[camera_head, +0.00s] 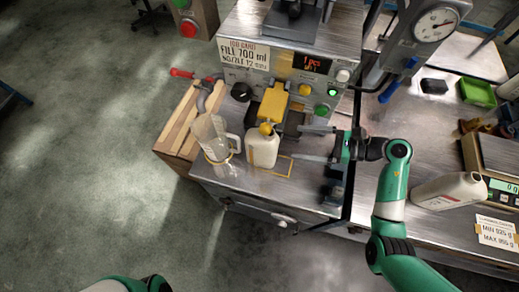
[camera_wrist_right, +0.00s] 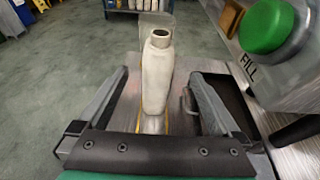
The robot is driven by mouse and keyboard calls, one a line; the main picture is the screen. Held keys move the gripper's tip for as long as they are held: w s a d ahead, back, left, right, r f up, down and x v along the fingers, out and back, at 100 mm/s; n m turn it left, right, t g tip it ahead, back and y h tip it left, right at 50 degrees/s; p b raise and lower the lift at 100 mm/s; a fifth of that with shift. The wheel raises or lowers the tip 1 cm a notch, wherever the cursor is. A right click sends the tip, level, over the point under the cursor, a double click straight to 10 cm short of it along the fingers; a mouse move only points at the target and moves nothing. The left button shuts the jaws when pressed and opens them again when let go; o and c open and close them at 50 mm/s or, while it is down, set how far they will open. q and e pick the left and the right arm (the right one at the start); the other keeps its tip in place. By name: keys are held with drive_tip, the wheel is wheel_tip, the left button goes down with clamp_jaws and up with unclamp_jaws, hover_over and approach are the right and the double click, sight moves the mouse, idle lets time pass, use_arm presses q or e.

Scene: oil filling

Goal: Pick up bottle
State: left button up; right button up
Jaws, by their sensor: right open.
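An off-white bottle (camera_head: 263,149) stands upright under the yellow nozzle of the filling machine, inside a yellow outline on the metal top. In the right wrist view the bottle (camera_wrist_right: 157,78) has an open neck and stands straight ahead, roughly centred between the fingers. My right gripper (camera_head: 305,144) is open, to the right of the bottle, with its fingers pointing left towards it. No finger visibly closes on the bottle. A second white bottle (camera_head: 450,190) is on the right bench near a scale. Only part of my left arm shows at the bottom edge; its gripper is out of view.
A clear jug (camera_head: 212,138) stands just left of the bottle. The filling machine (camera_head: 284,66), with its green FILL button (camera_wrist_right: 268,26), is close behind. A scale (camera_head: 500,155) and a green tray (camera_head: 478,93) are on the right bench.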

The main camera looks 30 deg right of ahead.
sight(277, 140)
drive_tip(key=x, duration=0.6)
drive_tip(key=shift+a+b, duration=0.1)
drive_tip(key=shift+b, duration=0.3)
drive_tip(key=b+x, duration=0.1)
drive_tip(key=x, duration=0.4)
drive_tip(key=shift+f, duration=0.25)
drive_tip(key=shift+r, duration=0.15)
clamp_jaws()
